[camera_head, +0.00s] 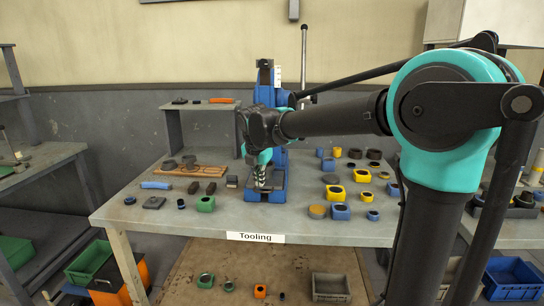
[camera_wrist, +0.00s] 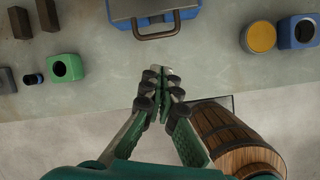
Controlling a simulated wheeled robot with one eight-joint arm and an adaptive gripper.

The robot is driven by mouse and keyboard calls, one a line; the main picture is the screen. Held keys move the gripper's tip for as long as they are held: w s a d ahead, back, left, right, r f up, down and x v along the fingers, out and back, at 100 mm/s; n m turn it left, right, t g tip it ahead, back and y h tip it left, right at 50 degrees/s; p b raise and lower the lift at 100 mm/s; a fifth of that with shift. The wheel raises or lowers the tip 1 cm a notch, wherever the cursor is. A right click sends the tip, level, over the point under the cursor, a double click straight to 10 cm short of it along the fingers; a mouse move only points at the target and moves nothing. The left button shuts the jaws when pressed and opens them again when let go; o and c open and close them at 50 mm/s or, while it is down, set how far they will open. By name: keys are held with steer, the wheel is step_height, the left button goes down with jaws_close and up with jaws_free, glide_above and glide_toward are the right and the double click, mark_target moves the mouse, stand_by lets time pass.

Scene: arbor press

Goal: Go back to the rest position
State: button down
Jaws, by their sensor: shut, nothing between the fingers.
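My gripper (camera_wrist: 160,75) is shut, with its fingertips together and nothing between them. In the head view my gripper (camera_head: 260,180) hangs in front of the blue arbor press (camera_head: 281,165), near its base, and hides part of it. In the wrist view the fingertips are over the front edge of the table, with the front of the press base (camera_wrist: 155,12) and its dark handle just beyond them. I cannot tell from the head view whether the gripper touches the press.
The Tooling table (camera_head: 160,222) holds a green block (camera_head: 205,204), several blue and yellow blocks to the right, and a wooden board (camera_head: 193,169). A small shelf (camera_head: 205,106) stands at the back left. A wooden barrel (camera_wrist: 225,135) stands below the table edge.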

steer(key=s+d+f+m, duration=0.2)
steer(key=d+f+m, duration=0.1)
steer(key=d+m, duration=0.2)
steer(key=s+d+f+m, duration=0.3)
steer(key=d+m, duration=0.1)
steer(key=d, duration=0.2)
steer(key=s+d+f+m, duration=0.2)
steer(key=d+f+m, duration=0.1)
steer(key=d+m, duration=0.2)
steer(key=shift+s+d+f+m, duration=0.25)
steer(key=shift+s+d+m, duration=0.05)
steer(key=shift+s, duration=0.05)
steer(key=s+d+f+m, duration=0.5)
steer(key=s+m, duration=0.2)
steer(key=m, duration=0.1)
steer(key=s+d+f+m, duration=0.5)
steer(key=s+f+m, duration=0.1)
steer(key=s+m, duration=0.2)
steer(key=shift+d+m, duration=0.3)
